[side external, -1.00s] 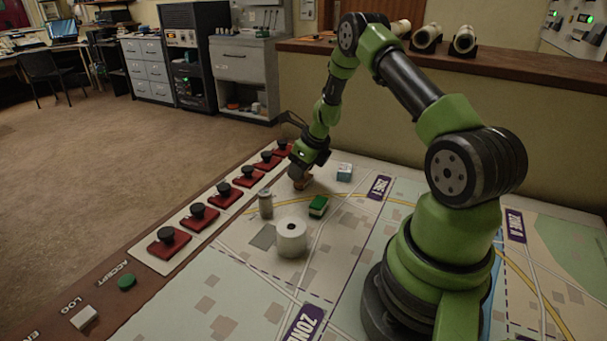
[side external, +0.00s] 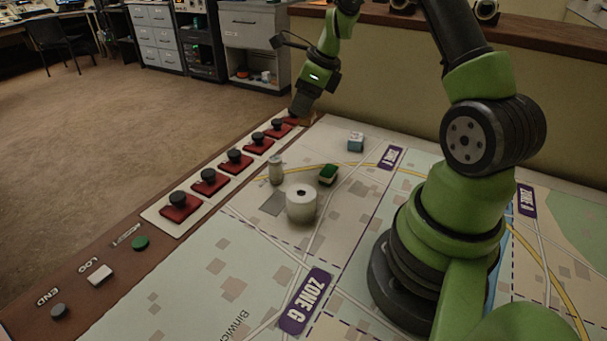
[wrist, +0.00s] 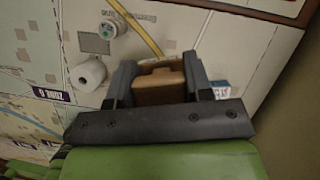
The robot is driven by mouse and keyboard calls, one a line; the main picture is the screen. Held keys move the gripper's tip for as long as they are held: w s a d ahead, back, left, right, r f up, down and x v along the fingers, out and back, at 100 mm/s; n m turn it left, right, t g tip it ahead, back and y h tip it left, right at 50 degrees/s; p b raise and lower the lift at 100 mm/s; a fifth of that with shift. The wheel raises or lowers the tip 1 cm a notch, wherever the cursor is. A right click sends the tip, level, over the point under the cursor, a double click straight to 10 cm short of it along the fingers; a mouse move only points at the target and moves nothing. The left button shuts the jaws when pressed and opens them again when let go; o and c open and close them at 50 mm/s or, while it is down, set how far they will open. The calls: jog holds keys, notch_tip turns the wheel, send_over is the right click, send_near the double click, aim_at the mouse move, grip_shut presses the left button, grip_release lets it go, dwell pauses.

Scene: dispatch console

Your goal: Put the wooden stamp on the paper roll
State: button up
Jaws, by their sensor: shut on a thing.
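My gripper (side external: 299,112) is shut on the wooden stamp (side external: 306,119), holding it above the far end of the table. In the wrist view the stamp (wrist: 158,86) is a brown block between the two fingers of my gripper (wrist: 159,72). The paper roll (side external: 301,204) is white and stands upright on the map table, nearer the camera than my gripper and well apart from it. The roll (wrist: 88,73) also shows left of the fingers in the wrist view. The top of the roll is bare.
A grey cylinder (side external: 276,170) and a green-topped block (side external: 328,174) stand close to the roll. A pale blue box (side external: 355,141) is farther back. A row of red-based black knobs (side external: 236,161) lines the table's left edge. The map's near part is clear.

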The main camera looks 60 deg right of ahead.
jog(key=s+a+r+n+g+y, duration=0.1)
jog(key=s+a+n, duration=0.1)
jog(key=a+n, duration=0.25)
jog(key=s+a+r+n+g+y, duration=0.1)
jog(key=s+a+r+n+y, duration=0.1)
jog(key=a+n, duration=0.25)
jog(key=n+g, duration=0.2)
jog(key=n, duration=0.4)
send_over(293, 202)
jog(key=d, duration=0.2)
notch_tip(293, 202, down, 4)
jog(key=r, duration=0.1)
jog(key=shift+d+f, duration=0.1)
jog(key=shift+f, duration=2.6)
jog(key=o, duration=0.9)
jog(key=shift+f, duration=0.15)
